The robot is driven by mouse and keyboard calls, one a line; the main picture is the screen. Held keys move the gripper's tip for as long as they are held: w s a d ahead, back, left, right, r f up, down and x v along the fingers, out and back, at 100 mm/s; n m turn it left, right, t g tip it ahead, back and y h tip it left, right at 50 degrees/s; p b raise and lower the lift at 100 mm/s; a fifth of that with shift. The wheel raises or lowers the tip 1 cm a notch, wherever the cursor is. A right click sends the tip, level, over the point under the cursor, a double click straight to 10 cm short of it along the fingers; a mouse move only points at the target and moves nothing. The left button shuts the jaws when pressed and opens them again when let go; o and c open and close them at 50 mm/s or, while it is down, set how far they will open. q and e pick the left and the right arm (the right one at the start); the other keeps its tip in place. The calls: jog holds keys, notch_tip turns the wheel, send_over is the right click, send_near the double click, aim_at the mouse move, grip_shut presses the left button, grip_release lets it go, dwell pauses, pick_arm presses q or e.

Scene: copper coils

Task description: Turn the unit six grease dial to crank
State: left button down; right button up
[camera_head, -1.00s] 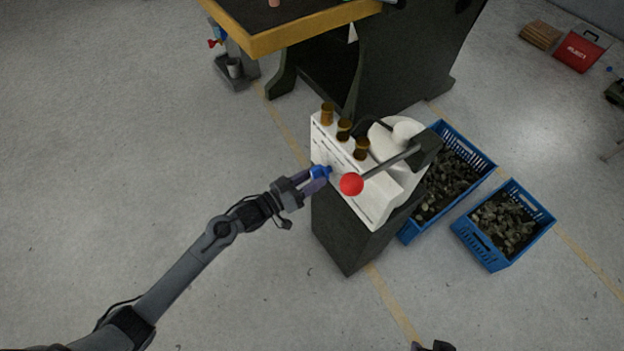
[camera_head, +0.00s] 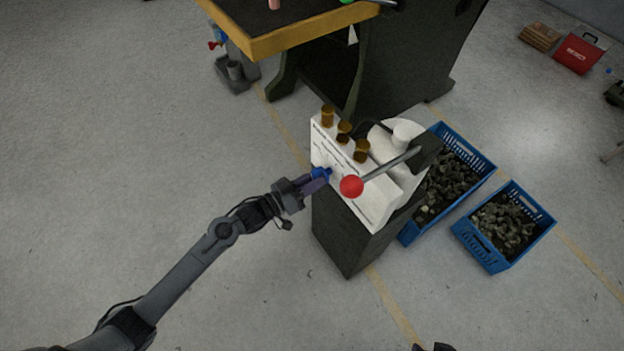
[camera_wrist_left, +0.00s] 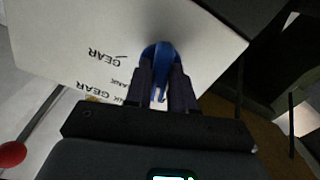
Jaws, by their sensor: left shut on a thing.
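The grease unit is a white-fronted box (camera_head: 372,205) on a dark pedestal, with several amber cups on top. Its blue dial (camera_head: 320,173) is on the front face. My left gripper (camera_head: 316,178) is shut on the dial, its fingers on either side of it. In the left wrist view the blue dial (camera_wrist_left: 158,62) sits between the dark fingers (camera_wrist_left: 160,88). Printed words GEAR and part of CRANK show upside down on the white panel (camera_wrist_left: 75,40). The fingers hide part of the dial and the labels. My right gripper is not clearly visible; only a dark piece shows at the bottom edge.
A lever with a red ball (camera_head: 351,186) sticks out just right of the dial and my left fingers. Two blue crates (camera_head: 487,254) of dark pieces stand on the floor at right. A yellow-edged table (camera_head: 290,36) is behind. The floor at left is clear.

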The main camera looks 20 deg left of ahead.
pick_arm(q)
jog(key=m+p, duration=0.2)
jog(key=m, duration=0.5)
jog(key=shift+p, duration=0.35)
jog(key=shift+m, duration=0.3)
jog(key=c, duration=1)
grip_release()
jog(key=shift+c, duration=0.2)
